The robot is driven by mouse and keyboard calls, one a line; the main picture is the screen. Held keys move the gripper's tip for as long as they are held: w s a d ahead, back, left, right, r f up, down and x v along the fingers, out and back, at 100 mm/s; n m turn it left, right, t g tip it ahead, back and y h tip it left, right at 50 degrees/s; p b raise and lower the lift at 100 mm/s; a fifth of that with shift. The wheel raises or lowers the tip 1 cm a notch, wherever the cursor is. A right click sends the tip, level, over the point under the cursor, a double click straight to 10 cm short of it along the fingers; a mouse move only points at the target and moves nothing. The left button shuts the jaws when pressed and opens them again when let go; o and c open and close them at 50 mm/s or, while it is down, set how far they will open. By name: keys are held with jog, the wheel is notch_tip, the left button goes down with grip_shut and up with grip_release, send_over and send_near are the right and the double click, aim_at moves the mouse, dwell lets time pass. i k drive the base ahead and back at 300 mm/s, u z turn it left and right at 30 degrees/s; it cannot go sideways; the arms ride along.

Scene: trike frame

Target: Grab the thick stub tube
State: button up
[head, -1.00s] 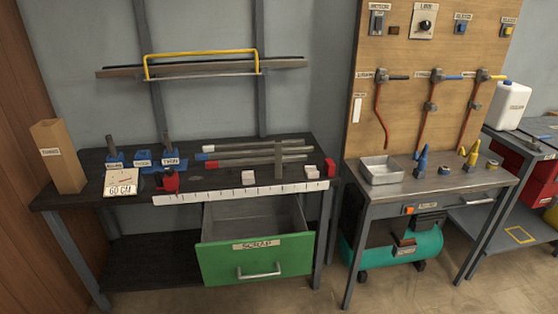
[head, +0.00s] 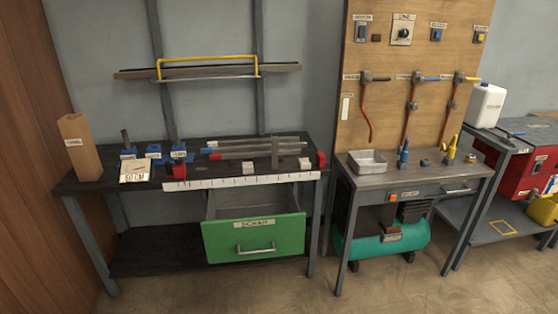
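On the dark workbench (head: 75,187), short grey upright tubes stand in blue labelled holders at the left: one stub (head: 125,138) in the left holder (head: 128,153) and another stub (head: 176,137) in the right holder (head: 178,155). The middle blue holder (head: 153,151) shows no tall tube. The labels are too small to read, so I cannot tell which stub is the thick one. My gripper is not in view.
Long tubes (head: 250,150) lie along the bench behind a white ruler (head: 240,182). A green scrap drawer (head: 253,238) hangs open at the front. A cardboard box (head: 78,150) stands at the left end. The floor in front (head: 200,290) is clear.

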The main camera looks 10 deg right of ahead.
aim_at(274, 137)
jog(key=k, duration=0.75)
jog(key=u, duration=0.3)
jog(key=i, duration=0.7)
jog(key=u, duration=0.75)
jog(key=i, duration=1.3)
jog(key=u, duration=0.15)
